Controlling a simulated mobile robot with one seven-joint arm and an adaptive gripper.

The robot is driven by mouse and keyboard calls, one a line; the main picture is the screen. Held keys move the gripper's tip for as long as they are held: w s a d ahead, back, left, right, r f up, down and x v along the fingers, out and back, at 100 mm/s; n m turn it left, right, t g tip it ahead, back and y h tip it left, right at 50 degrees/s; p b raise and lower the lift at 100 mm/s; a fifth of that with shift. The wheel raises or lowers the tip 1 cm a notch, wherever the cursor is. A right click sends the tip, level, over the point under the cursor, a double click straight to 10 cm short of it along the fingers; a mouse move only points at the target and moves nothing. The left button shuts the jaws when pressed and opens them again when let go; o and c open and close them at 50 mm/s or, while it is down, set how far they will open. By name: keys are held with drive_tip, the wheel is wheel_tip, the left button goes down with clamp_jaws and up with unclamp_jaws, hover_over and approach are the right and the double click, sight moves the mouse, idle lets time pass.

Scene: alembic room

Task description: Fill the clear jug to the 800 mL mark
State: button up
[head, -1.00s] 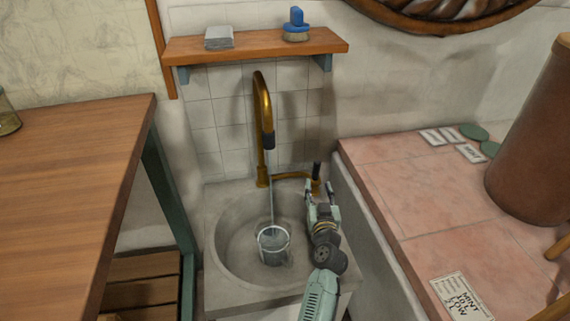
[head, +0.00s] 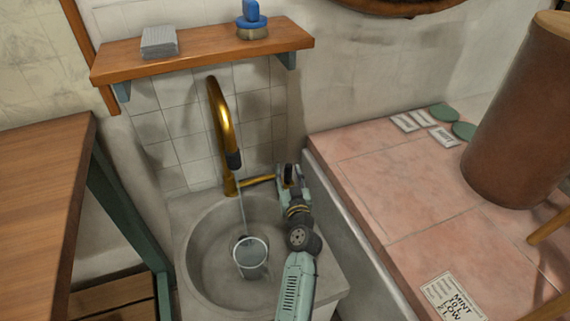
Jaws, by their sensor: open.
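The clear jug (head: 251,263) stands in the round stone sink (head: 196,278), under the brass tap (head: 224,118). A thin stream of water (head: 242,207) runs from the tap's dark nozzle down into the jug. Water shows in the jug, but its level and the marks are too small to read. My gripper (head: 288,172) is at the tap's handle (head: 288,178), at the right end of the brass side arm. It is open around or beside the handle; I cannot tell whether it touches. My arm hides part of the sink's right rim.
A wooden shelf (head: 200,52) above the tap holds a grey block (head: 159,42) and a blue-handled brush (head: 251,20). A wooden table (head: 40,200) is on the left. A pink tiled counter (head: 400,190) with cards and a brown cylinder (head: 520,115) is on the right.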

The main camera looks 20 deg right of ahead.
drive_tip(key=shift+w, duration=0.2)
clamp_jaws()
idle(0.6)
drive_tip(key=shift+r, duration=0.1)
